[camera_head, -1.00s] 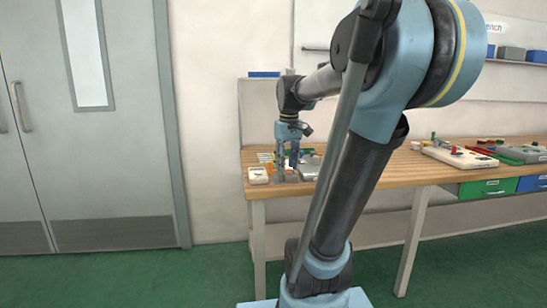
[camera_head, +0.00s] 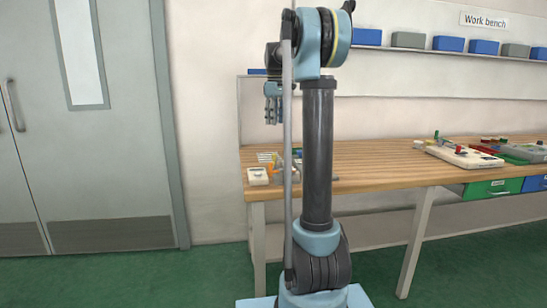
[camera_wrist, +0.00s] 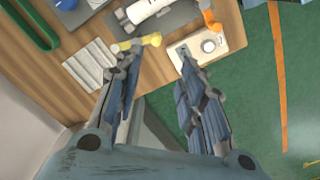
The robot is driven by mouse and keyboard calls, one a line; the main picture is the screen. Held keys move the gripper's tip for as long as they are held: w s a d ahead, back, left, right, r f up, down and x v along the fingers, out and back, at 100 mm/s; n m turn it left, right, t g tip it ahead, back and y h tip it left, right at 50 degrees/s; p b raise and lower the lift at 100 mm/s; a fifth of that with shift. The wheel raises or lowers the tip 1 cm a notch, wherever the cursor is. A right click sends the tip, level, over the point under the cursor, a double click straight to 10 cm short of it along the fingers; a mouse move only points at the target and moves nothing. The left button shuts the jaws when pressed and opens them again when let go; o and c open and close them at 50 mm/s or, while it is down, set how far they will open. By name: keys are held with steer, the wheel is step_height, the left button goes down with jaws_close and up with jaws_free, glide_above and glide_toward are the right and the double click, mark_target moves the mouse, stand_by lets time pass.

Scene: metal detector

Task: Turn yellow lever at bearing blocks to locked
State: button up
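In the wrist view, a yellow lever (camera_wrist: 150,40) lies near the bench edge, beside a pale ribbed block set (camera_wrist: 92,65) that may be the bearing blocks. Its lock position cannot be told. My gripper (camera_wrist: 148,72) is open and empty, with its fingers apart and pointing down toward the bench. The lever lies beyond the fingertips, between them in the picture, and appears untouched. In the head view my gripper (camera_head: 272,112) hangs well above the left end of the bench, partly behind my own arm. The lever is too small to make out clearly there.
A white box with a round dial (camera_wrist: 206,44) stands at the bench edge, with an orange lever (camera_wrist: 208,18) beside it. A white cylinder on a grey base (camera_wrist: 150,10) lies behind. The wooden bench (camera_head: 375,160) is clear in its middle; other devices (camera_head: 460,154) stand right.

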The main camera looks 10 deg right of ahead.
mark_target(274, 154)
steer(key=f, duration=1.1)
steer(key=w+f, duration=0.1)
steer(key=f, duration=0.5)
steer(key=shift+f, duration=0.15)
